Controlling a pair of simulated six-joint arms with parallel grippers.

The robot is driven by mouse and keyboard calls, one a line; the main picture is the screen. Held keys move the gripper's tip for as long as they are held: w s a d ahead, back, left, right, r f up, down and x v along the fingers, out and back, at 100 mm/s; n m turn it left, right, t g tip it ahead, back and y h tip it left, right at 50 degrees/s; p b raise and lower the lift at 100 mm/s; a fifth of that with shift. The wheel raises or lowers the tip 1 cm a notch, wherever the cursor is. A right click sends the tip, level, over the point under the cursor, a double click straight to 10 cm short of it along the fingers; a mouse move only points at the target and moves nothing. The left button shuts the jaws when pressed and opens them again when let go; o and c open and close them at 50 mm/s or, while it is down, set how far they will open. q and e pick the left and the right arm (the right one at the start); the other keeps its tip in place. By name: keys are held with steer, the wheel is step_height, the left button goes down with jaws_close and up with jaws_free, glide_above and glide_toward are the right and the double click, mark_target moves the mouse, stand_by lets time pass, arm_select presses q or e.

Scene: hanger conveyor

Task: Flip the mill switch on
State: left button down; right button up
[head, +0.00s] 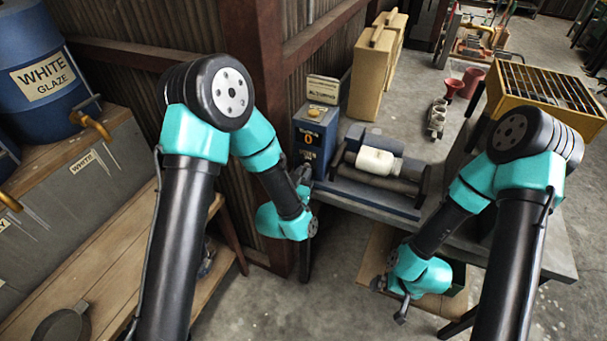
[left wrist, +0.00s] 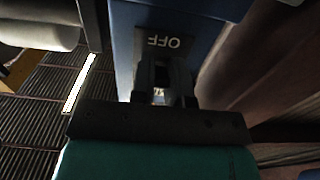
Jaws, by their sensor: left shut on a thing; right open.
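The mill (head: 410,205) has rollers with a white jar (head: 378,162) lying on them. Its blue switch box (head: 314,137), with an orange mark on the front, stands at the mill's left end. My left gripper (head: 303,174) is at the lower front of this box. In the left wrist view, an upside-down OFF label (left wrist: 163,42) shows on the blue face. The left fingers (left wrist: 163,98) are shut on the dark switch lever (left wrist: 162,74) below that label; the fingers partly hide it. My right gripper (head: 402,300) is open and empty, low in front of the bench.
Tan plaster-like blocks (head: 375,70) stand behind the mill. A brown post (head: 262,60) rises left of the switch box. Blue glaze barrels (head: 45,75) stand at far left.

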arm_select(q)
steer(key=shift+r+g, duration=0.1)
steer(key=shift+g, duration=0.2)
steer(key=shift+r+g+y, duration=0.25)
steer(key=shift+g+y, duration=0.15)
steer(key=shift+g, duration=0.6)
steer(key=c, duration=1.1)
jaws_free()
steer(key=shift+s, duration=0.1)
